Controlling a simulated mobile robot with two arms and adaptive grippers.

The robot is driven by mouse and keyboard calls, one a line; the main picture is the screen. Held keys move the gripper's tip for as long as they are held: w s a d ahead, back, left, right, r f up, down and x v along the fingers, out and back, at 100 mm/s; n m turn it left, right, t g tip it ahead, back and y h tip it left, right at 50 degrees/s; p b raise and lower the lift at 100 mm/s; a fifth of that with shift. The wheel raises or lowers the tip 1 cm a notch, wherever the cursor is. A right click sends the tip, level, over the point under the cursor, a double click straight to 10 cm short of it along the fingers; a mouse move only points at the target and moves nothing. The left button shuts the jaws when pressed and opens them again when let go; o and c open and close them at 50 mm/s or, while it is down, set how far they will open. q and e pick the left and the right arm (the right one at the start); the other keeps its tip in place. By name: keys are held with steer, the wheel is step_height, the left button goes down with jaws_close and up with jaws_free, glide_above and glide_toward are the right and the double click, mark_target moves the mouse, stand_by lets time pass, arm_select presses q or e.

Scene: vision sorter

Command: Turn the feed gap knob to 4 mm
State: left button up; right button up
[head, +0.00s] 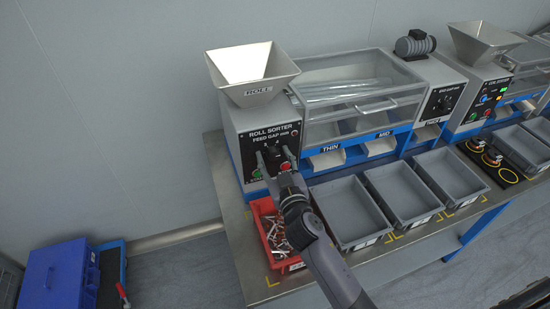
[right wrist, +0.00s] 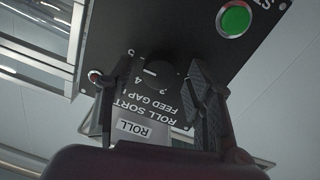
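The roll sorter (head: 262,130) stands at the left end of the bench, with a black front panel labelled FEED GAP. In the right wrist view, which is turned upside down, the round black feed gap knob (right wrist: 160,75) shows on the panel. A white 4 and other scale marks lie around it. A short light mark shows near its left side, but I cannot read the setting surely. My right gripper (head: 272,160) is at the panel. Its two fingers (right wrist: 164,72) are apart, one on each side of the knob, with gaps visible. My left gripper is in neither view.
A green button (right wrist: 234,20) sits on the panel close to the knob; a red button (head: 285,167) also shows. A red bin (head: 272,272) with small parts stands below my right arm. Grey bins (head: 352,243) line the bench to the right.

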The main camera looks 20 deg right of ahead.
steer(key=c, duration=1.1)
steer(key=shift+c, duration=0.2)
steer(key=shift+n, duration=0.4)
steer(key=n+b, duration=0.1)
steer(key=n, duration=0.4)
steer(key=shift+f+n, duration=0.1)
steer(key=shift+n, duration=0.3)
steer(key=n, duration=0.5)
steer(key=shift+n+y, duration=0.3)
steer(key=shift+y, duration=0.1)
steer(key=o, duration=1.2)
steer(key=shift+c, duration=0.2)
